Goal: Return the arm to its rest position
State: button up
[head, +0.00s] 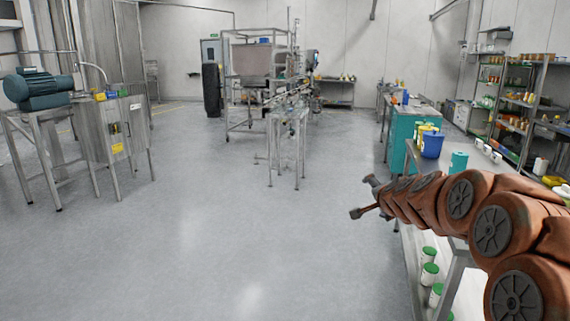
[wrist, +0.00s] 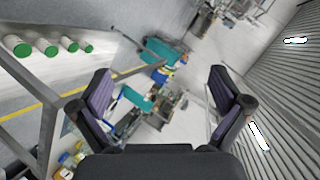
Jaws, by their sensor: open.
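My arm reaches in from the right side of the head view, over the edge of the right-hand bench. My gripper (head: 363,197) is at its far end, pointing left into the room. In the wrist view my gripper (wrist: 165,108) shows two dark fingers spread wide apart, with nothing held between them. The arm hides part of the bench behind it. The wrist view is tilted well off level.
The right-hand bench (head: 456,285) holds jars with green lids (head: 430,268) on a lower shelf. A blue bucket (head: 432,145) and a teal container (head: 459,161) stand beyond my arm. A piston filler (head: 252,62) is at the back. The grey floor (head: 230,230) is clear.

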jog(key=s+a+f+n+g+y+p, duration=0.1)
jog(key=s+a+n+g, duration=0.15)
jog(key=s+a, duration=0.4)
jog(key=s+a+f+n+g+y, duration=0.1)
jog(key=s+a+n+g, duration=0.15)
jog(key=s, duration=0.65)
jog(key=s+a+f+n+g+y+p, duration=0.1)
jog(key=s+a+n+y, duration=0.15)
jog(key=s+a, duration=0.4)
jog(key=s+d+f+n+g+h+p, duration=0.1)
jog(key=s+d+g, duration=0.1)
jog(key=s, duration=0.9)
jog(key=s+d+f+n+g+h, duration=0.2)
jog(key=s+d+g, duration=0.1)
jog(key=s, duration=0.8)
jog(key=s+d+f+n+g+h+p, duration=0.1)
jog(key=s+d+f+n+g, duration=0.1)
jog(key=s, duration=0.9)
jog(key=shift+s+d+g+p, duration=0.3)
jog(key=shift+s+g, duration=0.1)
jog(key=shift+g, duration=0.4)
jog(key=shift+n, duration=0.25)
